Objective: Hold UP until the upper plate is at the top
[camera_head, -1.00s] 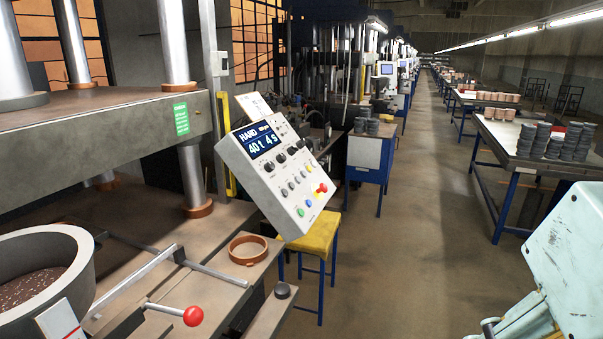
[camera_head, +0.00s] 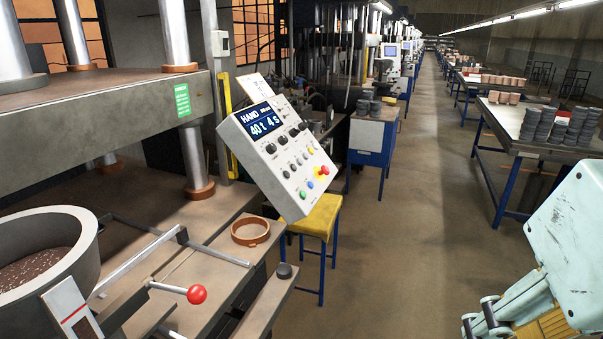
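The press's upper plate (camera_head: 100,128) is a thick grey slab on steel columns at the left, with a green label on its front. It stands well above the lower bed, with a wide gap between. The control panel (camera_head: 278,160) is tilted beside the press. Its display reads "HAND" and "40 t 4 s". It has black knobs, grey buttons, a green, a blue and a red button on yellow. Button labels are too small to read, so I cannot tell which is UP. My gripper (camera_head: 487,318) shows partly at the lower right, away from the panel; its fingertips are not clear.
A round grey mould (camera_head: 85,262) with dark granules stands at the lower left. A red-knobbed lever (camera_head: 196,294) and a copper-coloured ring (camera_head: 250,231) are in front of the press. A yellow stool (camera_head: 322,216) is below the panel. The aisle floor (camera_head: 400,240) is clear.

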